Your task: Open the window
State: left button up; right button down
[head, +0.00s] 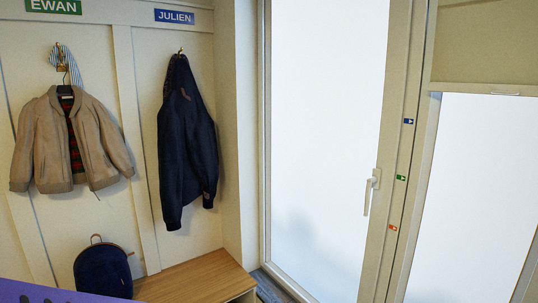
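The window (325,130) is a tall pane of frosted or overexposed glass in a cream frame, right of centre in the head view. Its white handle (369,192) sits on the right side of the frame, with the lever pointing down. The sash looks shut against its frame. Small blue, green and orange markers run down the post right of the handle. A second pane (468,200) stands farther right, below a beige panel. Neither of my grippers is in view.
A wooden bench (195,277) stands left of the window, with a dark blue backpack (103,268) at its left end. A tan jacket (70,140) and a navy coat (186,145) hang on the wall under name signs. A purple thing (40,293) fills the lower left corner.

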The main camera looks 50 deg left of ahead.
aim_at(332, 74)
jog(key=u, duration=1.3)
